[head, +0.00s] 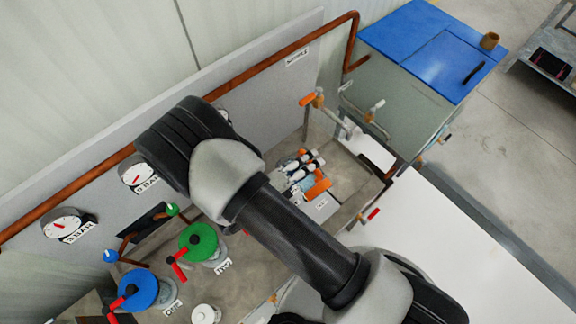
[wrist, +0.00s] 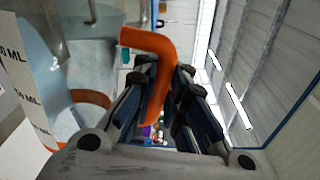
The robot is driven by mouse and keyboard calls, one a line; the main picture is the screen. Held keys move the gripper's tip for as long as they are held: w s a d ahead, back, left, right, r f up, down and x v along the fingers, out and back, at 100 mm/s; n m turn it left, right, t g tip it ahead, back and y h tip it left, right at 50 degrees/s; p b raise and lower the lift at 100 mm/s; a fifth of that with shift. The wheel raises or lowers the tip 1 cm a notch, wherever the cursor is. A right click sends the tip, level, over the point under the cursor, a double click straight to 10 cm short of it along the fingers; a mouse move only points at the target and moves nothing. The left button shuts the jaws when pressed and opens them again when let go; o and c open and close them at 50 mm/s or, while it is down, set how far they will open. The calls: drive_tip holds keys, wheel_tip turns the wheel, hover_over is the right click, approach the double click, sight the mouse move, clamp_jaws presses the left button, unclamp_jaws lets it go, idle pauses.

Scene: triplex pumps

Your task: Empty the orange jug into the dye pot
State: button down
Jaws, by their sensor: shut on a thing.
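In the wrist view, my gripper (wrist: 164,68) is shut on the bent orange handle (wrist: 158,52) of a jug. The jug's clear body (wrist: 60,100) fills the left side, cut off by the frame edge. It has a white scale strip (wrist: 30,85) marked in ML and an orange band (wrist: 90,97) near its lower part. I cannot tell how much it holds. In the head view my arm crosses the middle and the gripper and jug do not show clearly. I cannot make out the dye pot for certain in either view.
In the head view, a grey panel with gauges (head: 62,226) and a copper pipe (head: 290,48) runs along the wall. Green (head: 198,241) and blue (head: 139,290) capped units stand below it.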

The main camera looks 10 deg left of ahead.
sight(320, 175)
drive_tip(key=shift+w+a+r+n+p, duration=0.35)
drive_tip(key=shift+w+a+r+n, duration=0.1)
drive_tip(key=shift+w+a+n, duration=0.2)
idle(0.9)
drive_tip(key=shift+f, duration=0.1)
drive_tip(key=s+d+f+m+b, duration=0.1)
drive_tip(key=s+d, duration=0.1)
drive_tip(key=s+d+f+m+b, duration=0.1)
drive_tip(key=d+f+m, duration=0.1)
drive_tip(key=shift+s+b, duration=0.35)
drive_tip(key=shift+s, duration=0.05)
drive_tip(key=shift+r+m, duration=0.2)
drive_tip(key=shift+m, duration=0.05)
drive_tip(key=s+d+f+m+b, duration=0.3)
drive_tip(key=f+m+b, duration=0.2)
drive_tip(key=m+b, duration=0.1)
drive_tip(key=s+d+f+m+t+b, duration=0.1)
drive_tip(key=s+d+f+m+b, duration=0.3)
drive_tip(key=f+m+b, duration=0.2)
drive_tip(key=shift+d+f+m+b, duration=0.3)
drive_tip(key=shift+m+b, duration=0.2)
drive_tip(key=shift+b, duration=0.75)
drive_tip(key=shift+s, duration=0.1)
